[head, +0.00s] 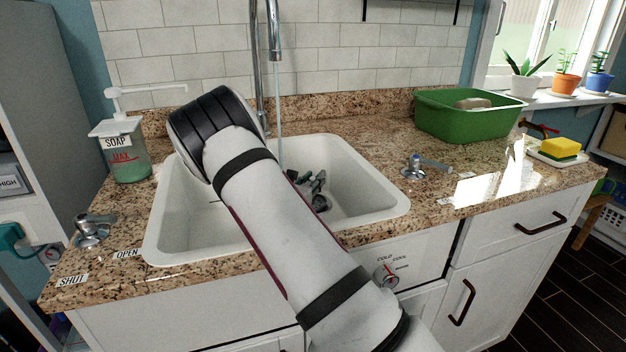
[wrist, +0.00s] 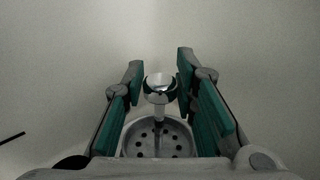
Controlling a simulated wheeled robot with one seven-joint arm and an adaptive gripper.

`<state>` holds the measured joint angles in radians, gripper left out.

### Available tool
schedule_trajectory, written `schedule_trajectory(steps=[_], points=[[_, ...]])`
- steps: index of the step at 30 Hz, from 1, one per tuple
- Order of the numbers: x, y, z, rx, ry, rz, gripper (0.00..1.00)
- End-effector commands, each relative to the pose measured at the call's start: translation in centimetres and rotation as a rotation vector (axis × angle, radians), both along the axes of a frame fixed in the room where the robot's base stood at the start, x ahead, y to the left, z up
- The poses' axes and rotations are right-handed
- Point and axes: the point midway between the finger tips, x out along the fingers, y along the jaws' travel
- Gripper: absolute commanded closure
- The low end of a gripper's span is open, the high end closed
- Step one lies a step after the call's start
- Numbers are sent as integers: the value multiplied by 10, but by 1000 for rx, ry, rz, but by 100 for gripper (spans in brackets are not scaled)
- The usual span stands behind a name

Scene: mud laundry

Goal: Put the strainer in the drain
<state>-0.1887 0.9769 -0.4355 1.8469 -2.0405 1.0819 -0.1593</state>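In the wrist view, the metal strainer (wrist: 135,134) shows as a round perforated disc with a stem rising to a shiny knob (wrist: 160,80). My gripper (wrist: 161,80) has its teal-padded fingers either side of the knob. A thin gap shows on the left; contact on the right is unclear. The disc's near edge is hidden by my gripper's base. I cannot tell whether the strainer is seated or loose. No drain opening is visible.
Water (head: 279,110) runs from the faucet (head: 274,35). A soap dispenser (head: 124,155) and tap (head: 92,230) stand left. Another tap (head: 425,165), green tub (head: 465,122) and sponge (head: 559,147) are right.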

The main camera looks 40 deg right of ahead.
Motion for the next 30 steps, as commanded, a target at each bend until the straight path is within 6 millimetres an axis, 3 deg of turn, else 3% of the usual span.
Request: schedule_trajectory(steps=[12, 24, 30], points=[[0, 1, 5, 0, 0, 0, 59], [-29, 53, 4, 0, 1, 2, 59], [-36, 65, 4, 0, 0, 0, 59]])
